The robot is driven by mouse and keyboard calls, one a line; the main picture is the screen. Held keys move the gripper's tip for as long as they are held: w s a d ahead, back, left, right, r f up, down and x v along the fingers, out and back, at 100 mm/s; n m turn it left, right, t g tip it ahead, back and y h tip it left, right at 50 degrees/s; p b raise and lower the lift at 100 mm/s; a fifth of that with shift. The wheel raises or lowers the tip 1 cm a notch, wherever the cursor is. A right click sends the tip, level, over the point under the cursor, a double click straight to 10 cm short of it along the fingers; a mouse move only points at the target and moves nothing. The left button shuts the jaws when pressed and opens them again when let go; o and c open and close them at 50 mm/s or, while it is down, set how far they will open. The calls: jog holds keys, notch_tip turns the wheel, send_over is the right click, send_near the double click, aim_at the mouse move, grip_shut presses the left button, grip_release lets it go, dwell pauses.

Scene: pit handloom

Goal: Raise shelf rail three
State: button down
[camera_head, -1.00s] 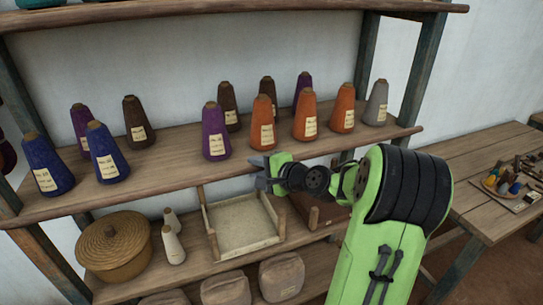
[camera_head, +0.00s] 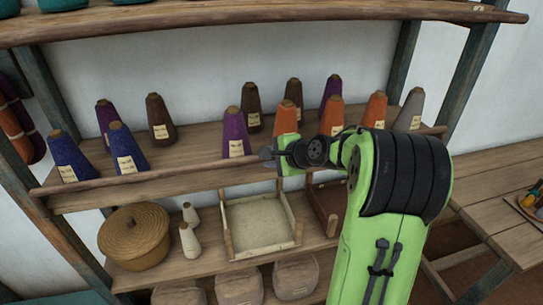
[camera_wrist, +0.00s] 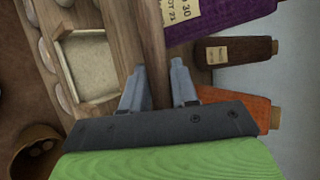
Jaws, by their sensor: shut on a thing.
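The wooden rail (camera_head: 150,180) runs along the front of the middle shelf (camera_head: 200,160), in front of the yarn cones. My gripper (camera_head: 268,154) is at the rail, near the middle of its length. In the wrist view the rail (camera_wrist: 154,45) passes between the two fingers of my gripper (camera_wrist: 158,88), which are shut on it. The shelf's front edge shows just below the rail in the head view. My arm hides part of the rail's right half.
Purple, blue, brown, orange and grey cones stand on the shelf close behind the rail, including a purple cone (camera_head: 236,133) near my gripper. Below are a lidded basket (camera_head: 134,237), a shallow tray (camera_head: 262,224) and several sacks. A table (camera_head: 500,205) stands at right.

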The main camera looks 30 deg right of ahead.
jog(key=shift+w+r+g, duration=0.15)
jog(key=shift+w+g, duration=0.2)
jog(key=shift+g, duration=0.15)
jog(key=c, duration=1.2)
grip_release()
jog(key=shift+o, duration=1.3)
jog(key=shift+w, duration=0.1)
jog(key=v, duration=1.5)
jog(key=shift+s+d+r, duration=0.2)
jog(key=shift+s+d, duration=0.05)
jog(key=shift+a, duration=0.1)
